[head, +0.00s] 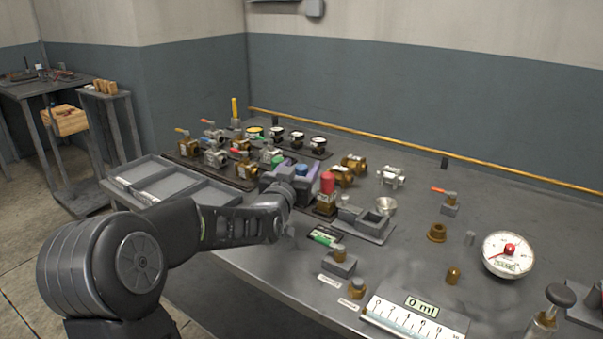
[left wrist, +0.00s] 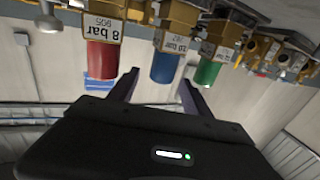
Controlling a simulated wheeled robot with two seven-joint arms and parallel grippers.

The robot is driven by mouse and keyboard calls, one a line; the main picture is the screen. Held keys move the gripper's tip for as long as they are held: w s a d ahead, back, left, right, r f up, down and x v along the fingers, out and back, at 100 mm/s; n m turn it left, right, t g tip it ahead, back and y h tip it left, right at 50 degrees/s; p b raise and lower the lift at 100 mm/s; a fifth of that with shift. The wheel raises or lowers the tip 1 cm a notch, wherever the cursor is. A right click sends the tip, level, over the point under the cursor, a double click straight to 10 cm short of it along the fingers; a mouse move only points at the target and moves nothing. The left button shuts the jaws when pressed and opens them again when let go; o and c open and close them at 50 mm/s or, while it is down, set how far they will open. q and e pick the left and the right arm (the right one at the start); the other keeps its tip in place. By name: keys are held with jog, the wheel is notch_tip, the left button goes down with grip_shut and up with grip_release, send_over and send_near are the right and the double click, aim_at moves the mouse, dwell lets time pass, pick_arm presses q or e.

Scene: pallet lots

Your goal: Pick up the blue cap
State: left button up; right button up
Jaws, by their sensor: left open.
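The blue cap (head: 301,169) sits on a brass fitting in a row on the bench, between a red cap (head: 328,182) and a green cap (head: 278,162). In the left wrist view, which is upside down, the blue cap (left wrist: 166,68) shows between the red cap (left wrist: 101,60) and the green cap (left wrist: 207,72). My left gripper (head: 291,180) is open at the blue cap. In the wrist view its two fingers (left wrist: 158,80) point at the cap, one toward each side, with no clear contact. The head view partly hides the fitting below. My right gripper is not in view.
The red and green caps stand close beside the fingers. Valves and gauges crowd the bench behind. A grey tray (head: 190,202) lies to the left. A grey block with sockets (head: 366,228), a dial gauge (head: 509,254) and loose brass parts are to the right.

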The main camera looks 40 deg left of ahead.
pick_arm(q)
jog(key=x, duration=0.4)
jog(key=shift+w+a+f+p, duration=0.1)
jog(key=shift+w+a+p, duration=0.05)
jog(key=shift+w+p, duration=0.15)
jog(key=shift+c, duration=0.5)
grip_shut()
